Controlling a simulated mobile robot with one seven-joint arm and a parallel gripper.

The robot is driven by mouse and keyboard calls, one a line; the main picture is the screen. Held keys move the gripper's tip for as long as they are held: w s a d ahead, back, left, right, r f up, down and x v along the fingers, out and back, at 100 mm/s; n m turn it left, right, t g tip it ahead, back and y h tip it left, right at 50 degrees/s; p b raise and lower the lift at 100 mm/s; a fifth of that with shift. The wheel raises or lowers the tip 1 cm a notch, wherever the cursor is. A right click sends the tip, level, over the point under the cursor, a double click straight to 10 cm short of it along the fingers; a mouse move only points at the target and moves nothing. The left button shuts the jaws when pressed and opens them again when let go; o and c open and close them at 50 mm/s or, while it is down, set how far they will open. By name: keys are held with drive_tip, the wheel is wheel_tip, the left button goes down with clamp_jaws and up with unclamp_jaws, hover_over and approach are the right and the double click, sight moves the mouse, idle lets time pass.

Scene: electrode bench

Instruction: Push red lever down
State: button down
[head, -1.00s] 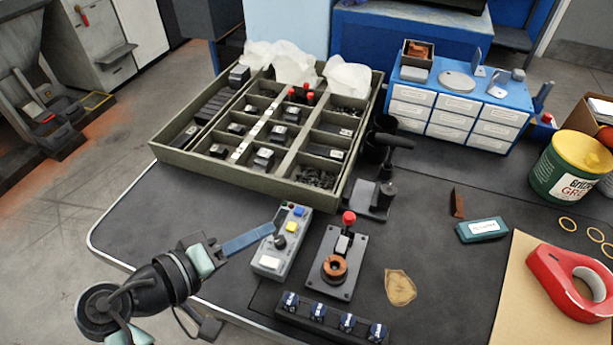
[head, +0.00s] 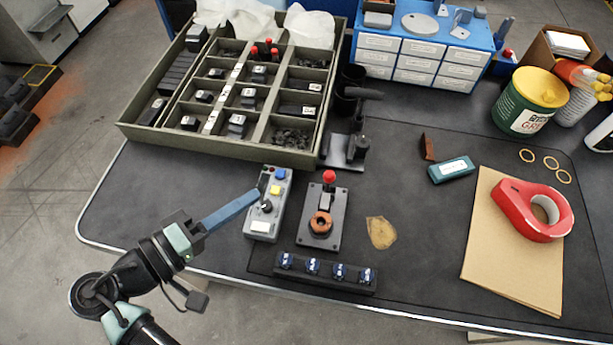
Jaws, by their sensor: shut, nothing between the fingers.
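The red lever (head: 329,178) is a red knob on a short stem. It stands upright at the back of a dark grey plate (head: 309,231) with a copper-coloured ring (head: 321,223) in front of it. My gripper (head: 256,193) has long blue fingers, pressed together with nothing between them. It comes in from the left, and its tip shows over the left edge of the grey control box, left of the lever and apart from it. I cannot tell how high the tip is above the box.
The grey control box (head: 259,227) with coloured buttons lies between my gripper and the lever plate. A black strip with blue knobs (head: 325,278) lies in front. A compartment tray (head: 220,147) stands behind. A red tape dispenser (head: 515,207) lies at right. The bench's front left is clear.

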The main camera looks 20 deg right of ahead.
sight(328, 184)
drive_tip(key=shift+w+d+f, duration=0.25)
drive_tip(key=shift+d+f, duration=0.2)
drive_tip(key=shift+d, duration=1.45)
drive_tip(key=shift+w+d+f, duration=0.2)
drive_tip(key=shift+d+f, duration=0.25)
drive_tip(key=shift+d, duration=1.4)
drive_tip(key=shift+w+d+f, duration=0.25)
drive_tip(key=shift+d+f, duration=0.2)
drive_tip(key=shift+d, duration=1.45)
drive_tip(key=shift+p, duration=0.3)
drive_tip(key=shift+s+d+r+m, duration=0.15)
drive_tip(key=shift+d+m, duration=0.05)
drive_tip(key=shift+m, duration=0.1)
